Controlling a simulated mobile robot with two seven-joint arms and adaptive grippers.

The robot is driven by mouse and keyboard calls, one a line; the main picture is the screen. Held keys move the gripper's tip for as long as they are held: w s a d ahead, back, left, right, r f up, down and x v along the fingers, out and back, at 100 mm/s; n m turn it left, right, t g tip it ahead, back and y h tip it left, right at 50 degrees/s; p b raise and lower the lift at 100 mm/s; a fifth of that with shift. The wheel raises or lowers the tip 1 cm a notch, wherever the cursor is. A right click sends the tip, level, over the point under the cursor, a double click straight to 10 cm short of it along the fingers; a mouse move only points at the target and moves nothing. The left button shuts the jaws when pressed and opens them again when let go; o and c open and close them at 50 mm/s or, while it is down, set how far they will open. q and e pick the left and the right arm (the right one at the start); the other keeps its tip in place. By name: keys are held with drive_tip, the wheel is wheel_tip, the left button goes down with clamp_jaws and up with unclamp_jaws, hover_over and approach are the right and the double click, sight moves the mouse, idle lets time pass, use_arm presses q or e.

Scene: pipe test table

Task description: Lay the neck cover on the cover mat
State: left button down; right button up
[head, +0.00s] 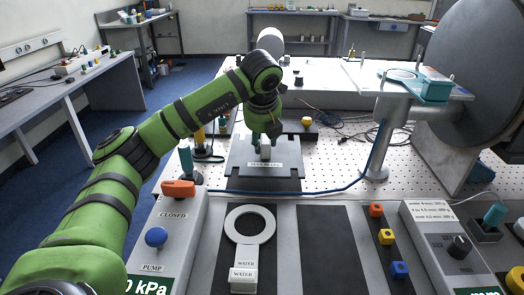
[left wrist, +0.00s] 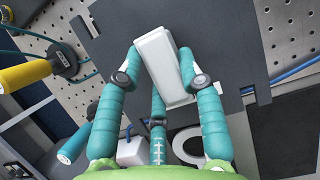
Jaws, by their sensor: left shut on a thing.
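My left gripper (head: 265,140) reaches over a dark grey stepped plate (head: 240,170) in the middle of the table. Its teal fingers are shut on a pale block, which I take as the neck cover (head: 266,153). In the left wrist view my left gripper (left wrist: 160,58) has the white, oblong neck cover (left wrist: 166,82) between its fingers, over the dark plate. Whether the cover touches the plate is hard to tell. A bare dark mat (head: 334,255), likely the cover mat, lies at the front centre. My right gripper is not in view.
A white ring (head: 268,222) with a WATER-labelled block lies on a dark strip left of the bare mat. A valve box (head: 165,240) is at front left. A blue hose (head: 340,187) crosses the table.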

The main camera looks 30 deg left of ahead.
sight(262, 152)
use_arm(q)
wheel_tip(262, 152, down, 4)
drive_tip(key=shift+a+r+p, duration=0.15)
drive_tip(key=shift+p, duration=0.3)
drive_tip(key=shift+f, duration=0.2)
drive_tip(key=c, duration=0.8)
unclamp_jaws()
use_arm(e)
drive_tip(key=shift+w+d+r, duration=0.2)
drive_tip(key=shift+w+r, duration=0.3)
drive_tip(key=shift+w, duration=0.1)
use_arm(q)
drive_tip(key=b+v, duration=0.1)
drive_tip(key=v, duration=1.1)
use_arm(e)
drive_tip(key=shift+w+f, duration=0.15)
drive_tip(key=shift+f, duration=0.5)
